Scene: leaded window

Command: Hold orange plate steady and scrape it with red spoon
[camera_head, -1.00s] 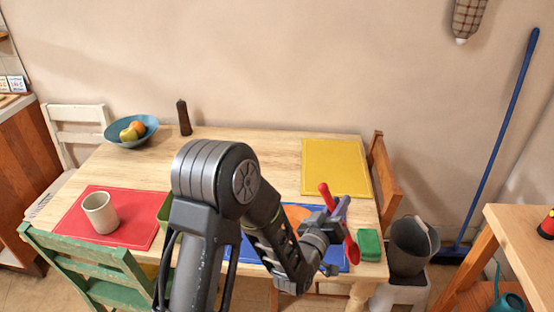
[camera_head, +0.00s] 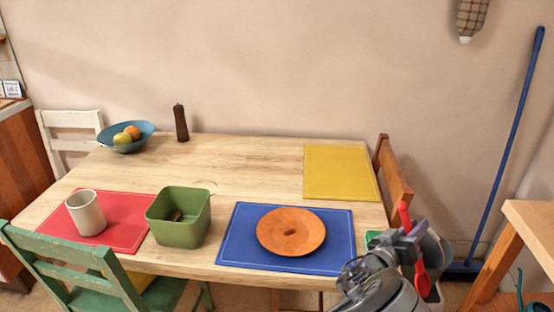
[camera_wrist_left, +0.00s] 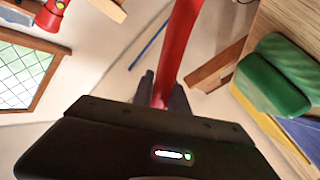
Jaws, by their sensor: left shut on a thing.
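The orange plate (camera_head: 291,231) lies flat on the blue placemat (camera_head: 338,256) with a small dark brown bit at its middle. No gripper touches the plate. My left gripper (camera_head: 411,240) is shut on the red spoon (camera_head: 404,217) at the table's right front corner, to the right of the plate. The spoon stands roughly upright in the jaws, sticking out above and below them. In the left wrist view the red spoon (camera_wrist_left: 178,50) rises from between the dark fingertips (camera_wrist_left: 160,90). My right gripper is not in view.
A green bin (camera_head: 180,222) with dark bits inside stands left of the blue mat. A white cup (camera_head: 86,213) stands on a red mat (camera_head: 125,230). A green sponge (camera_wrist_left: 270,80) lies near the table edge. A grey bucket (camera_head: 434,250) is behind my gripper. The table's middle is clear.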

